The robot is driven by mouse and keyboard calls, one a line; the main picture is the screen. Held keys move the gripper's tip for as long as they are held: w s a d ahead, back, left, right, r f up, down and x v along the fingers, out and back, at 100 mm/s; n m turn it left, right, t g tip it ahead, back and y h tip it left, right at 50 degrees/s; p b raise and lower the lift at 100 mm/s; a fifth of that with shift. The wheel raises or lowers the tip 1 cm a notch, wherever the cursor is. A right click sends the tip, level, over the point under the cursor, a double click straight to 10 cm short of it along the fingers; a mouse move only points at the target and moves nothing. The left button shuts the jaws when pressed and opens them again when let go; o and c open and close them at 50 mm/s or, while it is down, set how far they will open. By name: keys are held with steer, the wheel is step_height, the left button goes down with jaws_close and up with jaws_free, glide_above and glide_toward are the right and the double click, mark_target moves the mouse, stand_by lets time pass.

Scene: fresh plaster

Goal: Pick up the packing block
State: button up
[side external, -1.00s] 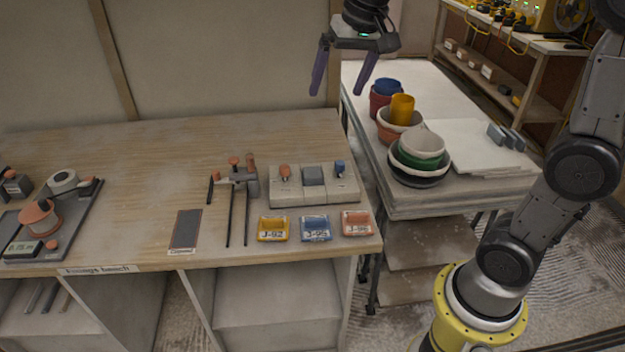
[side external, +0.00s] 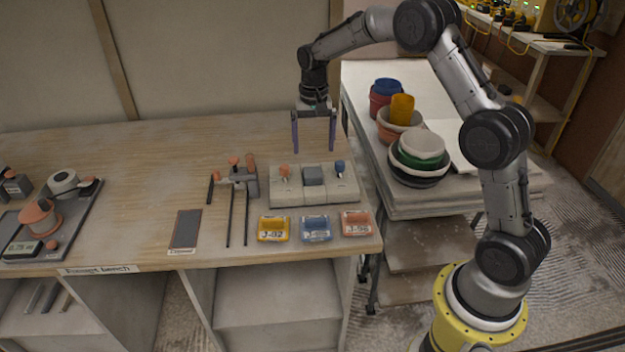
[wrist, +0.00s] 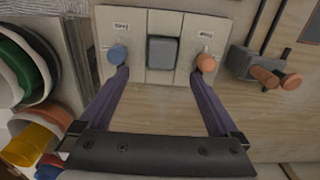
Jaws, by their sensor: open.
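A grey block with rounded edges (side external: 313,175), which I take as the packing block, sits in the middle of a pale fixture (side external: 345,192) on the bench. In the wrist view the block (wrist: 162,52) lies between a blue knob (wrist: 117,54) and an orange knob (wrist: 206,63). My gripper (side external: 313,150) points down above and slightly behind the fixture, with its purple fingers spread wide and nothing between them. In the wrist view the fingertips (wrist: 158,74) appear near the two knobs, to either side of the block; contact is not visible.
Yellow (side external: 273,229), blue (side external: 316,229) and orange (side external: 356,224) labelled pieces lie in front of the fixture. A clamp-like tool with long rods (side external: 240,185) lies left of it. Stacked bowls and pots (side external: 420,150) stand on the right-hand table. The bench's left middle is clear.

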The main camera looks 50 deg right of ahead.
mark_target(312, 171)
steer(key=f, duration=0.8)
steer(key=shift+a+f, duration=0.15)
steer(key=shift+a, duration=0.1)
steer(key=c, duration=1.4)
steer(key=shift+c, duration=0.2)
